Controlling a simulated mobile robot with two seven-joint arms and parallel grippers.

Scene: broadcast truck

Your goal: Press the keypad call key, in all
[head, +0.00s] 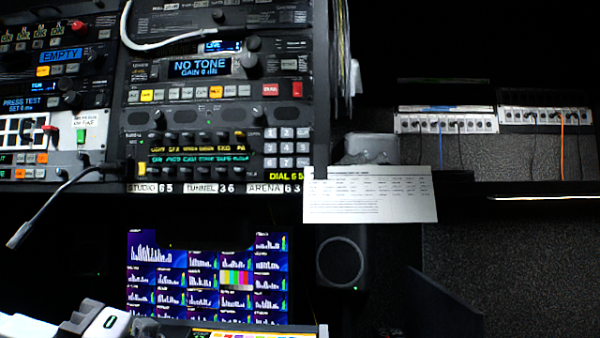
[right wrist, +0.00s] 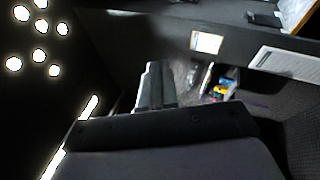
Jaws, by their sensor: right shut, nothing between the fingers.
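The keypad (head: 287,147), a block of pale keys, is on the lower right of the middle rack in the head view. A yellow "DIAL 6…" readout (head: 287,176) sits just below it; its last digit is hard to read. I cannot make out which key is the call key. My right gripper (right wrist: 157,72) is shut and empty in the right wrist view, and the keypad is not seen there. A white and grey part of my left arm (head: 108,322) shows at the bottom left of the head view, below the rack and away from the keypad; its fingers are not clear.
Strips labelled STUDIO, TUNNEL and ARENA (head: 265,188) run under the panel. A monitor (head: 205,275) and a speaker (head: 341,262) are below.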

